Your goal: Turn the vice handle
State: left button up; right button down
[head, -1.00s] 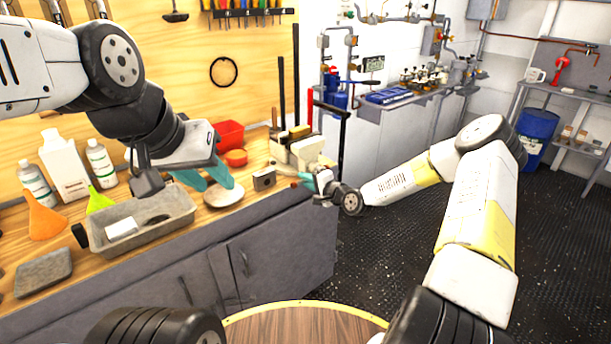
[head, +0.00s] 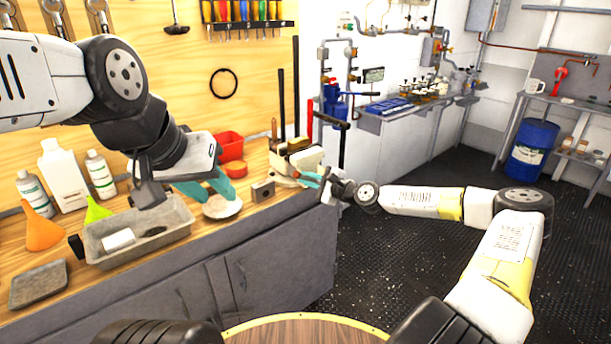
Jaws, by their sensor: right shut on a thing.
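The cream vice (head: 298,160) stands at the right end of the wooden workbench. Its handle at the front is small and mostly hidden by my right gripper. My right gripper (head: 308,180) reaches in from the right, its teal fingers shut on the vice handle at the vice's front. How the handle is turned is hard to tell. My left gripper (head: 207,189) hangs over the bench left of the vice, its teal fingers apart and empty, just above a pale round dish (head: 222,207).
A metal block (head: 263,192) sits between dish and vice. A red bin (head: 230,146), a grey tray (head: 140,247), funnels and bottles crowd the bench. A dark upright post with a red part (head: 310,120) stands right of the vice. The floor to the right is clear.

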jog(key=shift+d, duration=0.2)
dwell(0.3)
jog(key=c, duration=1.4)
grip_release()
jog(key=shift+c, duration=0.2)
jog(key=shift+r, duration=0.1)
jog(key=v, duration=0.8)
